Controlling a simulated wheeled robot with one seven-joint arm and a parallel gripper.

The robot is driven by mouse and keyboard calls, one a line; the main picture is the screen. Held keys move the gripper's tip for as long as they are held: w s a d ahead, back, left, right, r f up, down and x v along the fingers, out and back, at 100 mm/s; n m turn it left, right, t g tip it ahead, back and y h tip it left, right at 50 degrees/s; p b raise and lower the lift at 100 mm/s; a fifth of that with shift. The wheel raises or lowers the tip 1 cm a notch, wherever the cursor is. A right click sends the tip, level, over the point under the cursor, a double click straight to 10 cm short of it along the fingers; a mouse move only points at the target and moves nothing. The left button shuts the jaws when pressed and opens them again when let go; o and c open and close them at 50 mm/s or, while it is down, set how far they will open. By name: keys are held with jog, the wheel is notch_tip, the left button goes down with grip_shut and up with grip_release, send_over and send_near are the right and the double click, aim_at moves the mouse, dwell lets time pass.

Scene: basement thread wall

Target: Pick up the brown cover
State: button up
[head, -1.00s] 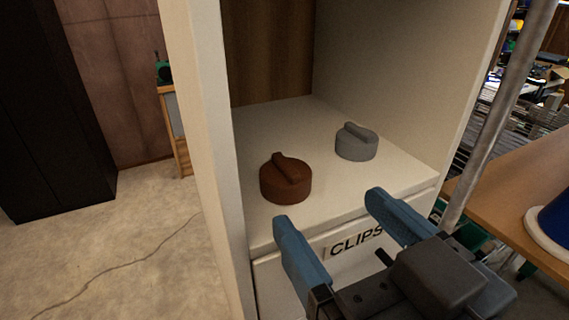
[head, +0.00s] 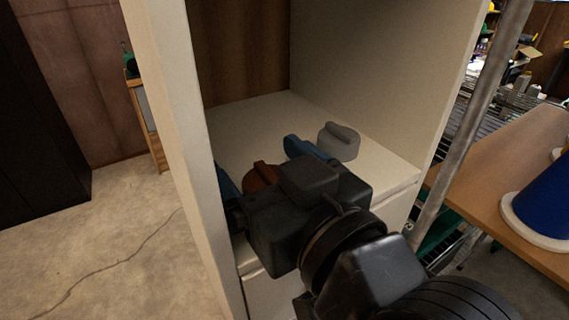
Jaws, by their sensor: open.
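The brown cover (head: 262,176) sits on the white shelf in the cabinet and is mostly hidden behind my gripper; only part of its top and raised handle shows. My gripper (head: 265,165) is open, with one blue finger to the left of the cover and the other to its right and farther back. I cannot tell whether either finger touches the cover.
A grey cover (head: 338,141) stands on the shelf (head: 252,119) just right of the right finger. The cabinet's left wall (head: 178,110) is close to the left finger. A wooden table (head: 500,165) with a blue spool (head: 545,208) stands at the right.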

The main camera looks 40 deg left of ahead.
jog(key=shift+w+a, duration=0.15)
jog(key=shift+a, duration=0.1)
jog(key=shift+c, duration=0.3)
jog(key=c, duration=1)
